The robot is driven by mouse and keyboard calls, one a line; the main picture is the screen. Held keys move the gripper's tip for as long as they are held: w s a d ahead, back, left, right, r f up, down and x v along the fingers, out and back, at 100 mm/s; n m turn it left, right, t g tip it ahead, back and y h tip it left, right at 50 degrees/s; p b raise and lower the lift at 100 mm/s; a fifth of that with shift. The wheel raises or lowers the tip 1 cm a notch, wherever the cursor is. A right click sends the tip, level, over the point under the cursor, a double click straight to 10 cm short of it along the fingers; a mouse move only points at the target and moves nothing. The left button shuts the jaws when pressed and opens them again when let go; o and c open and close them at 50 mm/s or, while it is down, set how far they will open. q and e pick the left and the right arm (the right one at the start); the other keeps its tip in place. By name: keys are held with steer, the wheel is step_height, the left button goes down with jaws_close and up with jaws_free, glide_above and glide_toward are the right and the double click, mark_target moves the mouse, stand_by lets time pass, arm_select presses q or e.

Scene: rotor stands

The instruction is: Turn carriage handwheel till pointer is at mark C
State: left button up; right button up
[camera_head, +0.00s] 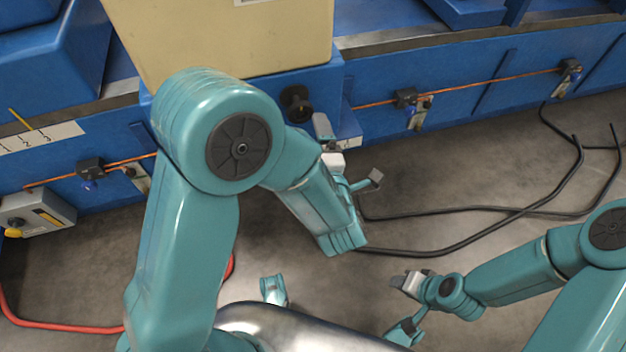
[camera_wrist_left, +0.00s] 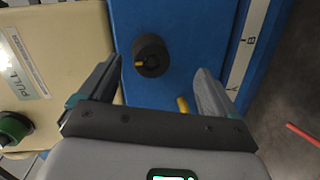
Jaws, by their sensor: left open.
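The black handwheel (camera_head: 297,103) sits on the front of the blue carriage. In the left wrist view the handwheel (camera_wrist_left: 151,57) has a small yellow mark and lies between and beyond my fingers. My left gripper (camera_head: 348,153) is open and empty, just right of the handwheel in the head view. A yellow stub (camera_wrist_left: 182,104), possibly the pointer, shows beside the right finger, short of the strip. My right gripper (camera_head: 402,308) is open and empty above the floor.
A cream housing (camera_head: 230,40) stands above the handwheel. A green knob (camera_wrist_left: 14,128) is by a PULL label. A numbered strip (camera_head: 45,137) and a grey box (camera_head: 35,213) are at left. A copper pipe (camera_head: 460,87) runs along the blue bed. Black cables (camera_head: 480,210) lie on the floor.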

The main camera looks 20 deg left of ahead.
arm_select(q)
steer(key=w+a+n+y+b, duration=0.2)
steer(key=w+a+n, duration=0.1)
steer(key=w+a, duration=0.2)
steer(key=shift+w+t, duration=0.2)
steer(key=shift+t, duration=0.1)
steer(key=c, duration=1.2)
arm_select(e)
steer(key=f, duration=0.4)
steer(key=shift+w+f, duration=0.3)
arm_select(q)
steer(key=shift+d, duration=0.1)
